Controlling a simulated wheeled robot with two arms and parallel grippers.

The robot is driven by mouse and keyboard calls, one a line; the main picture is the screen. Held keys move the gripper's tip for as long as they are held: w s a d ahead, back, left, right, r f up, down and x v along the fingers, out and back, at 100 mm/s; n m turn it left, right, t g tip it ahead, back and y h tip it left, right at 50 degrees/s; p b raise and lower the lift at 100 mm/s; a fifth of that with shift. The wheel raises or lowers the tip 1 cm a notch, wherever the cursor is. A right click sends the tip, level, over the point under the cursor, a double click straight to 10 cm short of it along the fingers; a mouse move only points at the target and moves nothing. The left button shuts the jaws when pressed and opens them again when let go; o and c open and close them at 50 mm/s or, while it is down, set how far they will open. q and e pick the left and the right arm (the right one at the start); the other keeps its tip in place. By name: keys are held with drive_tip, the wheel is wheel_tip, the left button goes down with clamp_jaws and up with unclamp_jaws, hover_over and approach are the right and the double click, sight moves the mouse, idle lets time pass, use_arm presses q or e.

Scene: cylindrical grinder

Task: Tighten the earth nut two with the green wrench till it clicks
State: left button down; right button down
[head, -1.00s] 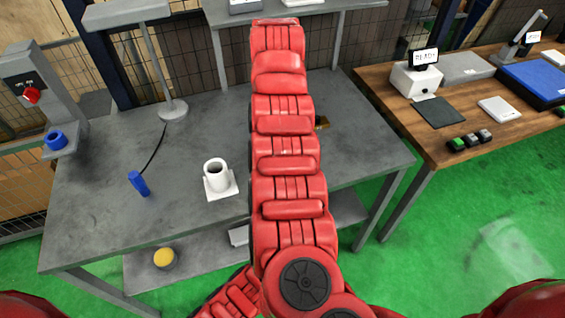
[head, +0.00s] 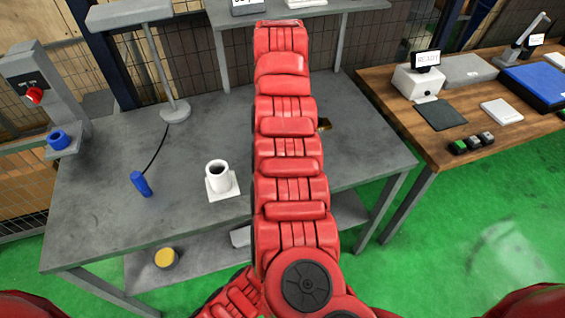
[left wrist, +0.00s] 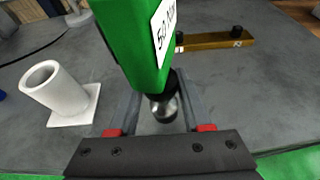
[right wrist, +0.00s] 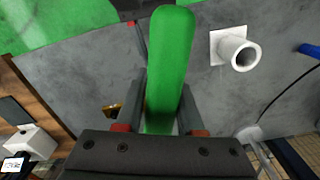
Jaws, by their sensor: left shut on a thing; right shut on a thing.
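The green wrench (left wrist: 140,35) is held by both of my grippers. In the left wrist view, my left gripper (left wrist: 163,98) is shut at its dark collar and silver socket end (left wrist: 163,107). A label starting with "50" shows on its body. In the right wrist view, my right gripper (right wrist: 162,100) is shut on the green handle (right wrist: 172,45). A brass bar (left wrist: 212,40) with dark nuts (left wrist: 237,31) lies on the table beyond the wrench, apart from the socket. The mark beside the right-hand nut is hard to read. My red arm hides most of this in the head view.
A blue cylinder (head: 141,184) with a cord lies further left. The grey table (head: 100,215) is otherwise largely clear. A wooden bench (head: 400,110) with devices stands at right.

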drive_tip(key=shift+s+a, duration=0.15)
drive_tip(key=shift+a, duration=0.45)
drive_tip(key=shift+c, duration=2.2)
unclamp_jaws()
drive_tip(key=shift+d, duration=0.25)
